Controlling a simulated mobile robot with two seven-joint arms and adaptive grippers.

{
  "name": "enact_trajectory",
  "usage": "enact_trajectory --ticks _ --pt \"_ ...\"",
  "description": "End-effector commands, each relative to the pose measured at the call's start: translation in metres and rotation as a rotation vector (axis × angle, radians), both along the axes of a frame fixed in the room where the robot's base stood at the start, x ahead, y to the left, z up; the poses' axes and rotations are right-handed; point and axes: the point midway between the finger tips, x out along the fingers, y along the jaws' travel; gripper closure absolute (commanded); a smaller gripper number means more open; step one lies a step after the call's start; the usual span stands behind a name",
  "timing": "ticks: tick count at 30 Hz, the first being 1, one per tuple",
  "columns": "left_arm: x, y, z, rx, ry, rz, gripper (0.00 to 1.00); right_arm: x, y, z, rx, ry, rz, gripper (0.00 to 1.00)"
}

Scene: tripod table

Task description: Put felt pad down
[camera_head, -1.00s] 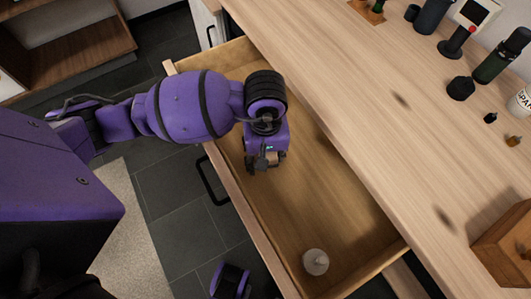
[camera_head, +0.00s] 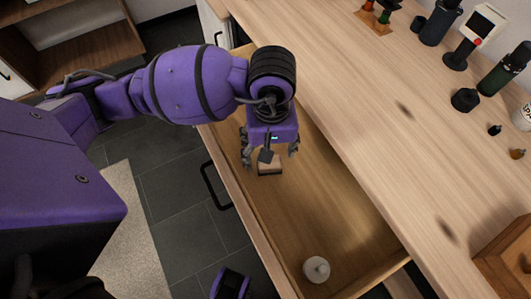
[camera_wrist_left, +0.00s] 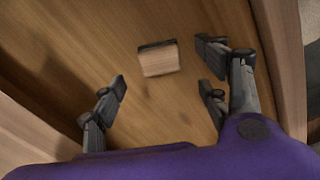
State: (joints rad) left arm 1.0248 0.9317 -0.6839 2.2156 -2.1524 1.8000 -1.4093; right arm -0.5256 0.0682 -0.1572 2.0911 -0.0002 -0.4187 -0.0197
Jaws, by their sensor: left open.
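The felt pad (camera_head: 269,167), a small light-wood block with a dark strip, is in the open drawer (camera_head: 330,210), below my left gripper (camera_head: 269,151). In the left wrist view the pad (camera_wrist_left: 158,60) shows against the drawer floor. It lies between and a little beyond the spread fingers of the left gripper (camera_wrist_left: 163,78), and no finger touches it there. Whether it rests fully flat is hard to tell. My left gripper is open and points down into the drawer.
A small pale round object (camera_head: 316,269) sits in the drawer's near end. The wooden worktop (camera_head: 370,120) overhangs the drawer's right side. Bottles, a dark pot (camera_head: 465,99) and a wooden box (camera_head: 508,255) stand on it. The drawer floor between the pad and the round object is clear.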

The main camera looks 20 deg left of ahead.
Motion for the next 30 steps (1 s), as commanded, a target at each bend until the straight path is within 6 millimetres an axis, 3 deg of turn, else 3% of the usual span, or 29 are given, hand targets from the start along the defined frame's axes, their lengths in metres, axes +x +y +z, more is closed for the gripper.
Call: enact_trajectory --ticks 3,9,30 --pt "0.003 0.0 0.026 0.0 -0.008 -0.002 0.32 0.0 0.0 0.001 0.0 -0.001 0.001 0.6" --pt "0.003 -0.001 0.049 -0.001 -0.008 -0.001 0.32 0.001 0.001 0.002 0.001 -0.001 0.003 0.6" --pt "0.001 -0.001 0.053 -0.001 -0.003 -0.001 0.32 0.005 0.002 0.004 0.002 -0.01 0.005 0.6"
